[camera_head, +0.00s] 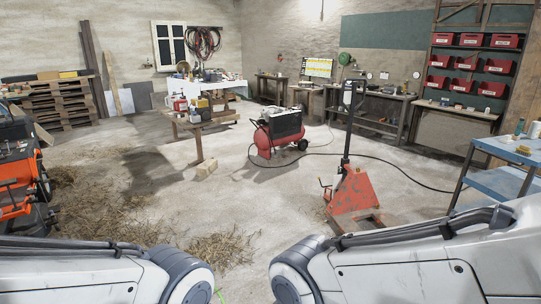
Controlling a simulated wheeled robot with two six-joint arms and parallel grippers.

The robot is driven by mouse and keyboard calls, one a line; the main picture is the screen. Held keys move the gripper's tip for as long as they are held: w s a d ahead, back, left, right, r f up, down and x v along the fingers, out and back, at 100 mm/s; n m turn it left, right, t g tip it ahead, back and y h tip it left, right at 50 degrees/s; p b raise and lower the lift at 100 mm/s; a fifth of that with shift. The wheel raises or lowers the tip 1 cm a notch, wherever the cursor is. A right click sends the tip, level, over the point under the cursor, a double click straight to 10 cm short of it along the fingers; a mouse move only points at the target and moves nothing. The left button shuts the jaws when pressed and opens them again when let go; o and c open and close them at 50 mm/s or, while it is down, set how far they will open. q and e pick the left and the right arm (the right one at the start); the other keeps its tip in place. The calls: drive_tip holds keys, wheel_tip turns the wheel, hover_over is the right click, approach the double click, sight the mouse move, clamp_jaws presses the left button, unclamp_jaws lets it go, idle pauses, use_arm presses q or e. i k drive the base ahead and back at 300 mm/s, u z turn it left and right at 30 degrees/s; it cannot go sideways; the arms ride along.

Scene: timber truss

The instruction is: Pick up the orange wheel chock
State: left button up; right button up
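I cannot make out an orange wheel chock in the head view. The orange things that show clearly are a pallet jack (355,193) on the floor right of the middle and a machine (18,170) at the left edge. Links of both my arms cross the bottom of the picture and hide the floor there. Neither of my grippers is in view.
A red compressor (280,133) stands mid-room, its dark hose running right across the floor. A wooden workbench (195,128) is left of it. A blue cart (505,150) stands at the right. Straw (220,248) lies nearby. The centre floor is mostly clear.

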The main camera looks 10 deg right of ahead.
sight(327, 195)
drive_tip(key=z, duration=0.2)
drive_tip(key=i, duration=2.35)
drive_tip(key=z, duration=0.25)
drive_tip(key=i, duration=3.55)
drive_tip(key=u, duration=0.15)
